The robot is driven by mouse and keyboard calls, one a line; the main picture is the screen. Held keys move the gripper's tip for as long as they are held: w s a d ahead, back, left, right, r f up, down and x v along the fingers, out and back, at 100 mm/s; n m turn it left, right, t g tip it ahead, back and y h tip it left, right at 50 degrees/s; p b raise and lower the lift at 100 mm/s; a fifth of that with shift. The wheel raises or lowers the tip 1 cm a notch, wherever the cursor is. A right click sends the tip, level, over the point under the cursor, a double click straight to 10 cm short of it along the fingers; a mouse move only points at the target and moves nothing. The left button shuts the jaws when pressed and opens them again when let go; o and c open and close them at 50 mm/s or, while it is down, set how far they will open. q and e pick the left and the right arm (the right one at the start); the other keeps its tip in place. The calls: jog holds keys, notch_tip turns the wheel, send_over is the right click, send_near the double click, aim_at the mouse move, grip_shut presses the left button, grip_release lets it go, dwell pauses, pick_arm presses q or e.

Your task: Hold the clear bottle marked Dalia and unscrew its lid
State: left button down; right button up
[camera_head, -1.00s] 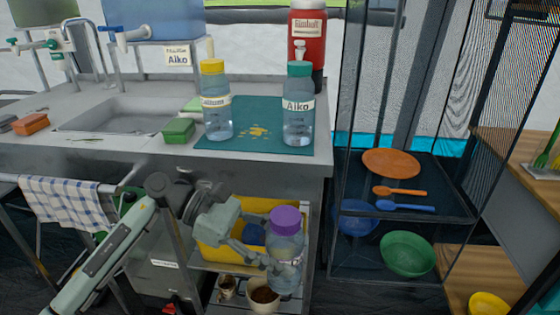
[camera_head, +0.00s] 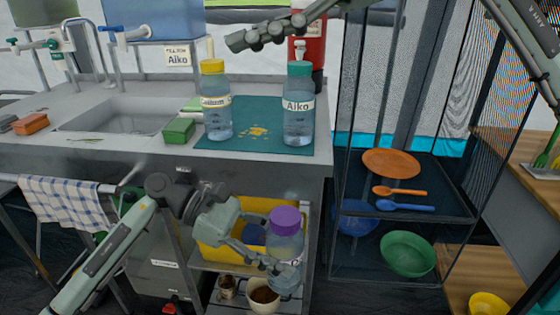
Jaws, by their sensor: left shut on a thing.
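A clear bottle with a purple lid (camera_head: 285,222) is held upright at the front of the low cart. The name Dalia cannot be read on it; a finger covers part of its side. My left gripper (camera_head: 280,262) is shut around its body, below the lid, and the lid is on. My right gripper (camera_head: 240,42) is at the top, in front of the red dispenser and well above the held bottle. It is seen side-on, so whether it is open cannot be told. A teal-lidded bottle marked Aiko (camera_head: 299,110) and a yellow-lidded bottle (camera_head: 215,105) stand on the counter.
The two counter bottles stand on a teal mat (camera_head: 255,112) beside a green sponge (camera_head: 179,130) and the sink (camera_head: 120,117). The cart holds a yellow bin (camera_head: 212,254) and cups (camera_head: 263,292). A mesh shelf (camera_head: 455,208) with dishes stands to the right.

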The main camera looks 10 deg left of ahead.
notch_tip(320, 180, down, 8)
jog(key=s+a+m+h, duration=0.2)
jog(key=h, duration=0.3)
jog(key=m+t+h, duration=0.3)
jog(key=m+h, duration=0.4)
jog(key=h, duration=0.2)
send_over(280, 214)
notch_tip(280, 214, down, 12)
jog(key=shift+f, duration=4)
